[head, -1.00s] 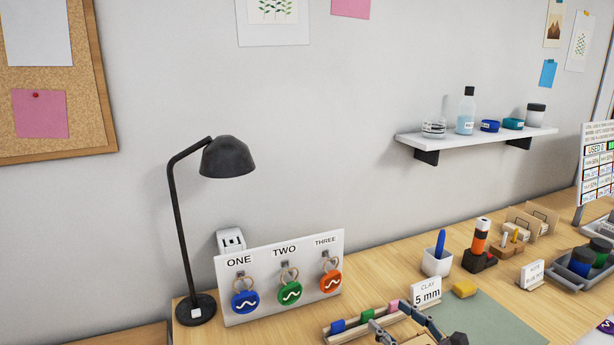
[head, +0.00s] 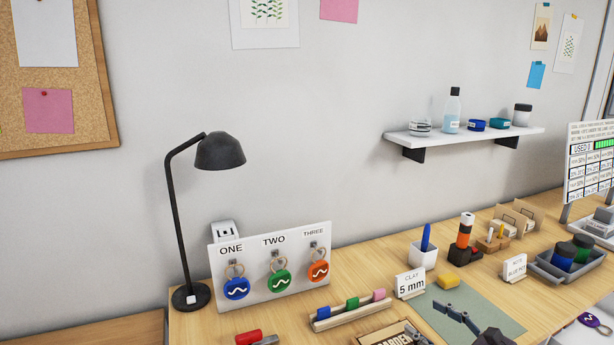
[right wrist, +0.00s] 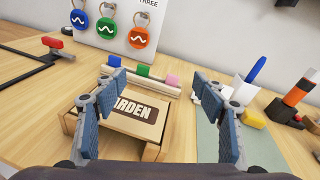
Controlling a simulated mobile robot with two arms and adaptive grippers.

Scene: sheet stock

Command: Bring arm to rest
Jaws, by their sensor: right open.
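My left gripper is not in view.
A wooden rack with coloured blocks (head: 348,316) stands left of the gripper. Behind it is a board with three tags (head: 275,262). A CLAY 5 mm card (head: 410,284) and a white cup (head: 423,254) stand behind the green mat (head: 480,303). A red-handled tool (head: 250,337) lies front left.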

